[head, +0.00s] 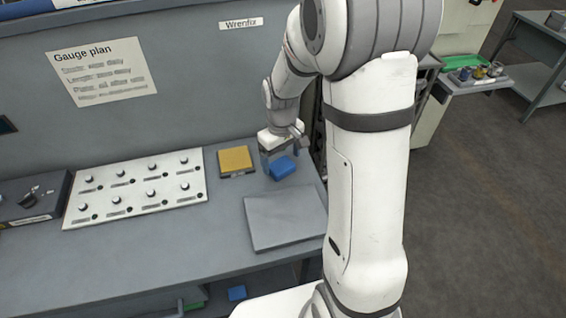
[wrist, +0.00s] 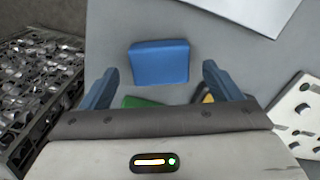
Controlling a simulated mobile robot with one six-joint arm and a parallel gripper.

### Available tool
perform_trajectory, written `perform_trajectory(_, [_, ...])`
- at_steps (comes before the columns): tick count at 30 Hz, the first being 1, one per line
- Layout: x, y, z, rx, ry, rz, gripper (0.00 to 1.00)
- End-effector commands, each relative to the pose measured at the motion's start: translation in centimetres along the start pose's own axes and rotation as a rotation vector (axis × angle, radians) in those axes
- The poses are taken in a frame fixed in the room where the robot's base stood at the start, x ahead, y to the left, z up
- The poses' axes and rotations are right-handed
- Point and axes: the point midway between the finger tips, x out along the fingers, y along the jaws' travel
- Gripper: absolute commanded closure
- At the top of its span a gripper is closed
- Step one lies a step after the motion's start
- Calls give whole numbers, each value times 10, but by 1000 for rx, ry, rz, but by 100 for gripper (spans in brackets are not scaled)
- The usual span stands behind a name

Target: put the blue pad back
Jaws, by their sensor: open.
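The blue pad (head: 282,168) lies on the grey bench, right of the yellow pad (head: 236,160), and looks turned at an angle in the head view. In the wrist view the blue pad (wrist: 159,63) shows whole, centred ahead of my fingers. My gripper (head: 277,151) is open and empty, close over the pad. In the wrist view its two blue-grey fingers (wrist: 160,72) stand apart to the left and right of the pad, with gaps on both sides. I cannot tell the height left between fingertips and pad.
A grey plate (head: 285,219) lies in front of the pad. A white panel with several knobs (head: 135,187) is at left. In the wrist view, a green piece (wrist: 143,102) and a yellow piece (wrist: 207,98) are partly hidden by my gripper. Another blue piece (head: 237,293) lies below the bench top.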

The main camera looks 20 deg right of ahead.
Motion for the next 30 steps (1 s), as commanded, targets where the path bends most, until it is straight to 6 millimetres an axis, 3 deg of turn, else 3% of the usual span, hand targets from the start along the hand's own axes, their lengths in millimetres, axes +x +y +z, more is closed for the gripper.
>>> perform_trajectory(3, [-29,0,-1,0,6,2,15])
perform_trajectory(9, [-68,0,-1,-1,5,2,15])
perform_trajectory(17, [-92,-2,2,5,6,3,15])
perform_trajectory(23, [-117,-16,37,83,56,21,15])
perform_trajectory(30, [-142,-44,106,243,154,44,15])
